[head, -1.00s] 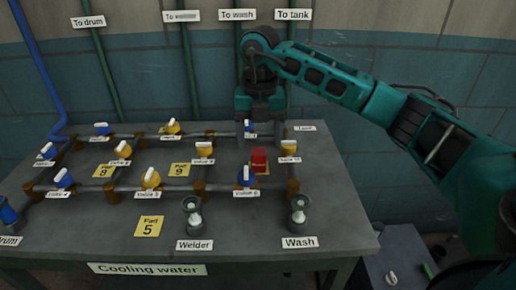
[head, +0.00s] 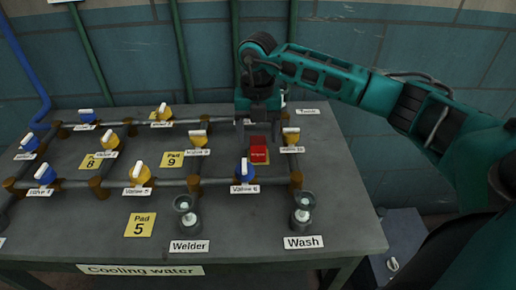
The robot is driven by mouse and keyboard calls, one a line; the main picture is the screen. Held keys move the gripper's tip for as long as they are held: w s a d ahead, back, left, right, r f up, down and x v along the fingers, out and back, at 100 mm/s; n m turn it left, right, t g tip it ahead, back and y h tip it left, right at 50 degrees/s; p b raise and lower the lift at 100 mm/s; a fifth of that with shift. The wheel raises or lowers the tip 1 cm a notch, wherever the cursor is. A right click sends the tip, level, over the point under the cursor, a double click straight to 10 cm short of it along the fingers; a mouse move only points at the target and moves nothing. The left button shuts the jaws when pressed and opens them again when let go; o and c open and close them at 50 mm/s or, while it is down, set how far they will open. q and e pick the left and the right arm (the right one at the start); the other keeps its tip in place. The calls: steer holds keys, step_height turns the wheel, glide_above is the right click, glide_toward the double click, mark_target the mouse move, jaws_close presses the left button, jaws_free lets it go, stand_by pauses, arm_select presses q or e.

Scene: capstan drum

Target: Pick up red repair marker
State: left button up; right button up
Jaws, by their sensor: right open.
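The red repair marker (head: 259,149) is a small red block with a pale label on its front. It stands on a yellow pad on the grey table, among the pipes near the table's right side. My right gripper (head: 259,124) points down just above and behind the marker, with its jaws open. From this view I cannot tell how far the fingers are from the marker or whether they straddle it. My left gripper is not in view.
Pipes with blue valves (head: 244,171) and yellow valves (head: 139,174) surround the marker. A yellow valve (head: 291,137) stands close on its right. Welder (head: 186,210) and Wash (head: 302,209) fittings stand at the front. Pad 5 (head: 140,225) is empty.

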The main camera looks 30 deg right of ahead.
mark_target(258, 140)
steer(key=f, duration=0.5)
steer(key=shift+w+d+f, duration=0.15)
steer(key=shift+w+d, duration=0.05)
steer(key=shift+w, duration=0.05)
steer(key=c, duration=1.1)
